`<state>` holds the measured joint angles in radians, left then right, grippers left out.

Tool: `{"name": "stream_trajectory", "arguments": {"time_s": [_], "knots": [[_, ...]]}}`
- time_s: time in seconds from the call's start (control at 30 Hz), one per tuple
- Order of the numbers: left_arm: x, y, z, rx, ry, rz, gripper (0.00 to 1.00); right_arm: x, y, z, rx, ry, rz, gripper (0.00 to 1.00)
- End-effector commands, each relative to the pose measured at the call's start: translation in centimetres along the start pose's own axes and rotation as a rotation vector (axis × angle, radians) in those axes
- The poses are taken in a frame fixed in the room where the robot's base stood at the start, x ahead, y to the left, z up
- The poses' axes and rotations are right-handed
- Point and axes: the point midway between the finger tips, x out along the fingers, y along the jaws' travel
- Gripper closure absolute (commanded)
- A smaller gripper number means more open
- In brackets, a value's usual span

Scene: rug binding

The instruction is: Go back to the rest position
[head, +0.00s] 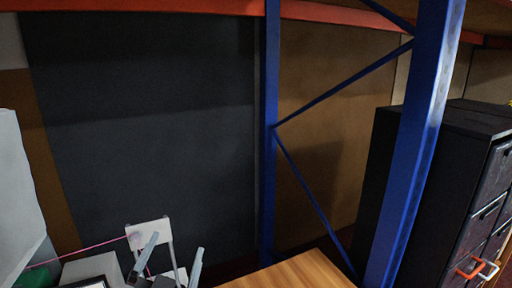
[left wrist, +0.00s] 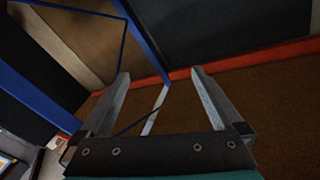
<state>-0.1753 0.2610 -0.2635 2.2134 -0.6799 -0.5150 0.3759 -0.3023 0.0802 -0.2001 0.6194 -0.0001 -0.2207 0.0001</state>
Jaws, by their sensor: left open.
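My left gripper (head: 170,262) is at the bottom left of the head view, its two grey fingers apart and pointing up. It also shows in the left wrist view (left wrist: 158,88), with its fingers spread and nothing between them. My right gripper is in neither view.
A wooden tabletop (head: 290,274) is at the bottom centre. A blue rack post (head: 415,150) with diagonal braces stands at right, before a black drawer cabinet (head: 450,160). A dark panel (head: 145,120) is behind. An orange beam (head: 150,5) runs along the top.

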Motion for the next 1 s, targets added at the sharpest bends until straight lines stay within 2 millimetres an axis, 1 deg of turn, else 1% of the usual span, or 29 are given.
{"name": "stream_trajectory", "arguments": {"time_s": [0.03, 0.07, 0.1, 0.17, 0.2, 0.27, 0.3, 0.37, 0.4, 0.5, 0.67, 0.7, 0.8, 0.87, 0.97, 1.0], "knots": [[-1.1, -0.1, 2.4, -0.036, -0.11, -0.007, 0.0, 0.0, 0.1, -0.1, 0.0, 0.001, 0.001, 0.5], [-1.8, -0.1, 3.9, -0.054, -0.178, -0.008, 0.0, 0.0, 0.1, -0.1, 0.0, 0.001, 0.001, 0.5], [-2.9, 0.1, 5.7, -0.078, -0.269, -0.005, 0.0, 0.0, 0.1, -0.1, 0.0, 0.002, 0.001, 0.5], [-4.9, 0.5, 8.4, -0.11, -0.407, 0.011, 0.0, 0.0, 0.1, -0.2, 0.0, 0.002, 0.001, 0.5], [-6.4, 0.9, 10.1, -0.13, -0.499, 0.028, 0.0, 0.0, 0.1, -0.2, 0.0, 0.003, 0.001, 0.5], [-8.8, 1.8, 12.3, -0.155, -0.629, 0.061, 0.0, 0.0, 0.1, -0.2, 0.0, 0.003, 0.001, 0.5], [-10.5, 2.3, 13.5, -0.169, -0.709, 0.088, 0.0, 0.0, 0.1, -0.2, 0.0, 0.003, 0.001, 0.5], [-12.9, 3.3, 14.9, -0.187, -0.819, 0.132, 0.0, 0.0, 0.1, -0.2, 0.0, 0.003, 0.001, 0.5], [-14.5, 3.8, 15.7, -0.197, -0.883, 0.162, 0.0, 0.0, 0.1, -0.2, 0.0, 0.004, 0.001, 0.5], [-18.2, 5.2, 16.9, -0.215, -1.024, 0.239, 0.0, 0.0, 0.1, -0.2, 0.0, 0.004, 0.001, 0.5], [-23.8, 7.0, 17.7, -0.236, -1.212, 0.373, 0.0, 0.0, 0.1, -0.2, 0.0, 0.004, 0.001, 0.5], [-25.2, 7.4, 17.7, -0.241, -1.255, 0.41, 0.0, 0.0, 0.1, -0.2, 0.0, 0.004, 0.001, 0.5], [-24.8, 9.1, 21.2, -0.235, -1.267, 0.414, 0.0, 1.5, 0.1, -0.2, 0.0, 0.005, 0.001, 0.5], [-24.6, 10.0, 23.1, -0.234, -1.272, 0.415, 0.0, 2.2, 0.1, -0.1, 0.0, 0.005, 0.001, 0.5], [-24.6, 11.6, 26.4, -0.232, -1.282, 0.418, 0.0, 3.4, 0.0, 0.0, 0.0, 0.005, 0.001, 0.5], [-24.6, 12.3, 27.8, -0.232, -1.287, 0.42, 0.0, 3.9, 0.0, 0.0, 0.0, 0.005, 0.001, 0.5]]}}
